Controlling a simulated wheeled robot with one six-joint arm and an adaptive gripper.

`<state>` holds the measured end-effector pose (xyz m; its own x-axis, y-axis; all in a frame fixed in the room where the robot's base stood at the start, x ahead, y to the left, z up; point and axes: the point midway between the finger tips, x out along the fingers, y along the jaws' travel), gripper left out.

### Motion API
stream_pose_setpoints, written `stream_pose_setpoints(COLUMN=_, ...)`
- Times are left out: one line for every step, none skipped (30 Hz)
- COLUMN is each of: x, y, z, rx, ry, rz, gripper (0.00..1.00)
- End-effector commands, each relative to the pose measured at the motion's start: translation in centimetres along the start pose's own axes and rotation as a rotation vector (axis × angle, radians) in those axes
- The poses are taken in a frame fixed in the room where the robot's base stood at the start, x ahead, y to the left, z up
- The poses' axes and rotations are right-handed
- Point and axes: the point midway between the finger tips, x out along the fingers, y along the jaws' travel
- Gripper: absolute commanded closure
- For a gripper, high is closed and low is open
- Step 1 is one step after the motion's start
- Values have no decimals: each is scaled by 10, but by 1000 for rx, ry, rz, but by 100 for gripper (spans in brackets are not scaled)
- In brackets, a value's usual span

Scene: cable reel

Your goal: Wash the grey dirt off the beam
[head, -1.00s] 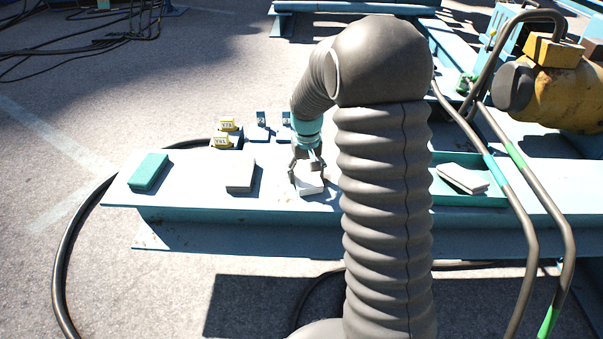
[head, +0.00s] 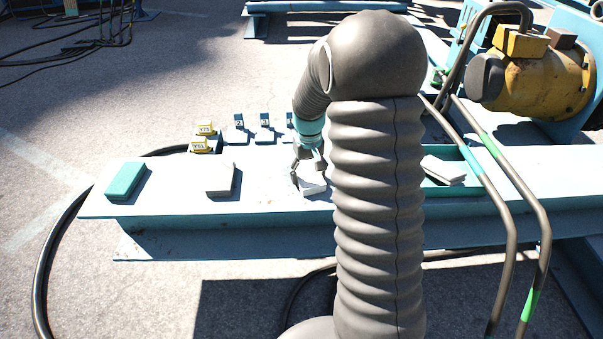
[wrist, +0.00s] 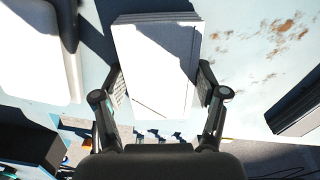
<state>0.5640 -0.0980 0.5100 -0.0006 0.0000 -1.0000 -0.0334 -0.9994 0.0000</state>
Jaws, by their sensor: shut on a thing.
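The pale blue beam (head: 265,190) runs across the head view. My gripper (head: 309,168) is shut on a white block (head: 312,187), held low at the beam's top; I cannot tell whether it touches. In the wrist view the block (wrist: 155,60) sits between the two fingers of my gripper (wrist: 160,88). Rusty-brown specks (wrist: 280,32) mark the beam's surface (wrist: 245,75) to the right of the block there. I cannot make out clear grey dirt; the block and my arm hide part of the top.
A teal block (head: 126,181) and a whitish block (head: 220,178) stand on the beam's left part. Yellow tags (head: 205,135) and small blue-and-white pieces (head: 238,130) are behind. A tray (head: 460,188) with a pale pad (head: 443,169) and hoses (head: 520,210) lie right.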

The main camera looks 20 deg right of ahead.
Motion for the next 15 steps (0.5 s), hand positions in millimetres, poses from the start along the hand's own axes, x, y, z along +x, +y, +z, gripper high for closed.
stream_pose_setpoints(x=0, y=1, z=0, rx=0, ry=0, rz=0, gripper=56)
stream_pose_setpoints(x=0, y=1, z=0, rx=0, ry=1, rz=0, gripper=56)
stream_pose_setpoints(x=0, y=2, z=0, rx=0, ry=1, rz=0, gripper=56)
stream_pose_setpoints(x=0, y=4, z=1, rx=0, ry=1, rz=0, gripper=56)
stream_pose_setpoints(x=0, y=5, z=1, rx=0, ry=1, rz=0, gripper=56)
stream_pose_setpoints(x=0, y=7, z=2, rx=0, ry=1, rz=0, gripper=56)
stream_pose_setpoints(x=0, y=9, z=2, rx=1, ry=1, rz=0, gripper=56)
stream_pose_setpoints(x=1, y=11, z=3, rx=1, ry=1, rz=0, gripper=56)
stream_pose_setpoints(x=1, y=14, z=4, rx=2, ry=1, rz=0, gripper=56)
stream_pose_setpoints(x=1, y=17, z=5, rx=2, ry=1, rz=0, gripper=56)
stream_pose_setpoints(x=1, y=19, z=5, rx=2, ry=1, rz=0, gripper=56)
stream_pose_setpoints(x=2, y=22, z=6, rx=1, ry=0, rz=0, gripper=56)
stream_pose_setpoints(x=2, y=24, z=7, rx=1, ry=0, rz=0, gripper=56)
stream_pose_setpoints(x=2, y=26, z=8, rx=1, ry=0, rz=0, gripper=56)
stream_pose_setpoints(x=2, y=29, z=8, rx=1, ry=0, rz=0, gripper=56)
